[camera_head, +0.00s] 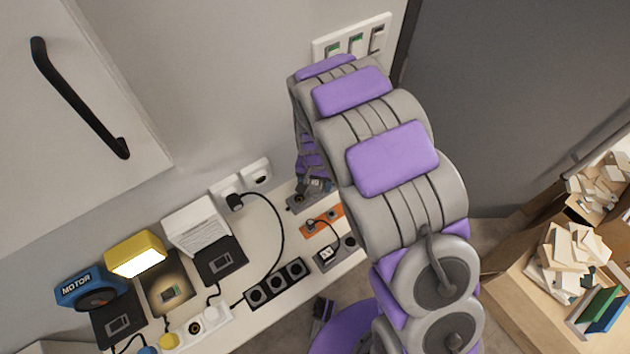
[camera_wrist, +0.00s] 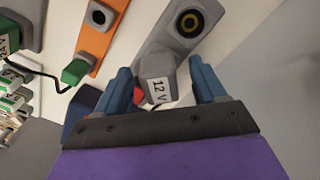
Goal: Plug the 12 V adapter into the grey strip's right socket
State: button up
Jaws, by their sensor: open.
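The 12 V adapter (camera_wrist: 158,80) is a grey block with a white "12 V" label, between my gripper's two blue fingers in the wrist view. My gripper (camera_wrist: 166,92) is open, with a finger on each side and a gap visible at the right finger. The adapter is at the near end of the grey strip (camera_wrist: 160,38), over the place of one socket; I cannot tell how deep it sits. The strip's other socket, ringed in yellow, is empty. In the head view the grey strip (camera_head: 297,208) is partly hidden by my gripper (camera_head: 316,186).
An orange strip (camera_head: 314,229) lies beside the grey strip, with a green plug (camera_wrist: 76,70) on it in the wrist view. Another grey strip (camera_head: 338,257) holds a labelled plug. A black strip (camera_head: 271,287) and device boxes stand left. A wall (camera_wrist: 270,80) rises close by.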

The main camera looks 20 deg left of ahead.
notch_tip(320, 180, up, 17)
jog(key=p, duration=0.3)
jog(key=s+d+r+m, duration=0.1)
jog(key=s+d+r, duration=0.4)
jog(key=d, duration=0.4)
jog(key=s+d+r, duration=0.4)
jog(key=d+r, duration=0.1)
jog(key=d, duration=0.4)
jog(key=s+d+r+g, duration=0.1)
jog(key=s+d, duration=0.3)
jog(key=s, duration=0.4)
jog(key=s+d+r, duration=0.1)
jog(key=s+d, duration=0.3)
jog(key=s, duration=0.5)
jog(key=shift+s+d+g, duration=0.3)
jog(key=shift+d+g, duration=0.05)
jog(key=shift+g, duration=0.05)
